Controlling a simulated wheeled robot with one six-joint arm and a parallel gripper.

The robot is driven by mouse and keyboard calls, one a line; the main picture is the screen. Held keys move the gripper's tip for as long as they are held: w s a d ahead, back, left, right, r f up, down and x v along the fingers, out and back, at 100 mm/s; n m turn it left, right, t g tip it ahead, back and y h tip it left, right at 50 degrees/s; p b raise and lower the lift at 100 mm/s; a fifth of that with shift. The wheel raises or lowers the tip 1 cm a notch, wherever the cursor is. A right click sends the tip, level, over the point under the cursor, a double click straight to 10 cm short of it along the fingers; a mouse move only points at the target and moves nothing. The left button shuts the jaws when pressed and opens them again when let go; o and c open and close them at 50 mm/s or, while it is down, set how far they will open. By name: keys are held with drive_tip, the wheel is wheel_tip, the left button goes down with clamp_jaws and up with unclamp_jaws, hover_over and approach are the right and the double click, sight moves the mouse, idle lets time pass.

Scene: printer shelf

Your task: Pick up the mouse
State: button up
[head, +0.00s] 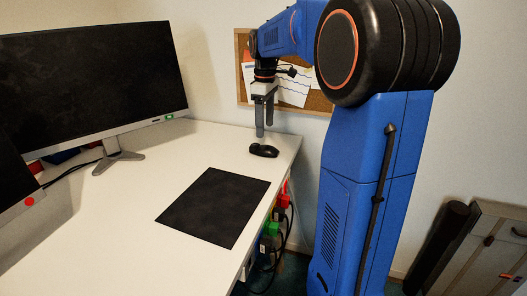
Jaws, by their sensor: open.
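The black mouse (264,151) lies on the white desk near its far right corner, beyond the dark mouse pad (214,206). My gripper (264,132) points down just above and behind the mouse in the head view. It is open, and its fingers appear nearly in line with each other from this side. Nothing shows between the fingers. I cannot tell the exact gap between the fingertips and the mouse.
A large monitor (95,85) stands on the left of the white desk (130,190). A cork board (310,98) with papers hangs on the wall behind my arm. Cables and coloured items (272,235) are below the desk's right edge. The desk around the mouse is clear.

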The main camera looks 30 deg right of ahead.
sight(263, 149)
drive_tip(key=shift+w+a+f, duration=0.1)
drive_tip(key=shift+f, duration=2.05)
drive_tip(key=shift+w+a+f, duration=0.1)
drive_tip(key=shift+f, duration=2.05)
drive_tip(key=shift+c, duration=0.4)
drive_tip(key=c, duration=1.1)
drive_tip(key=shift+r, duration=0.15)
